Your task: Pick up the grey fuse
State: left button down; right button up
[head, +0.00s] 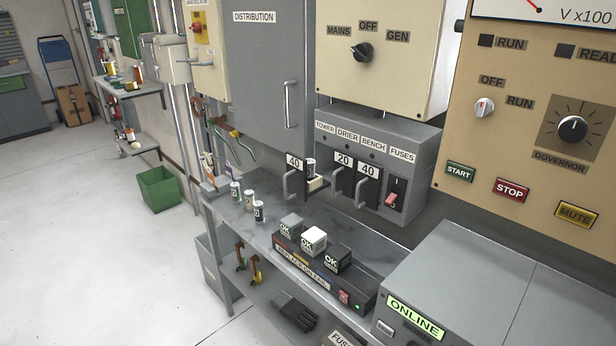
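Several small fuse-like cylinders stand upright on the grey bench below the fuse panel. The back one (236,191), the middle one (249,201) and the front one (259,212) are pale grey-white with dark markings. They stand apart in a short row. Neither of my grippers is in view.
On the bench (262,238), a dark box (300,262) carries grey, white and black OK cubes. A grey ONLINE cabinet (470,290) stands at front right. The fuse panel (405,175) overhangs the bench. A green bin (158,188) stands on the open floor at left.

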aim_at(311, 163)
jog(key=i+j+z, duration=0.15)
jog(key=j, duration=0.15)
jog(key=i+j+z, duration=0.1)
jog(key=j, duration=0.2)
jog(key=i+j+z, duration=0.15)
jog(key=j, duration=0.2)
jog(key=i+j+z, duration=0.1)
jog(key=j, duration=0.25)
jog(key=i+j+z, duration=0.15)
jog(key=j, duration=0.2)
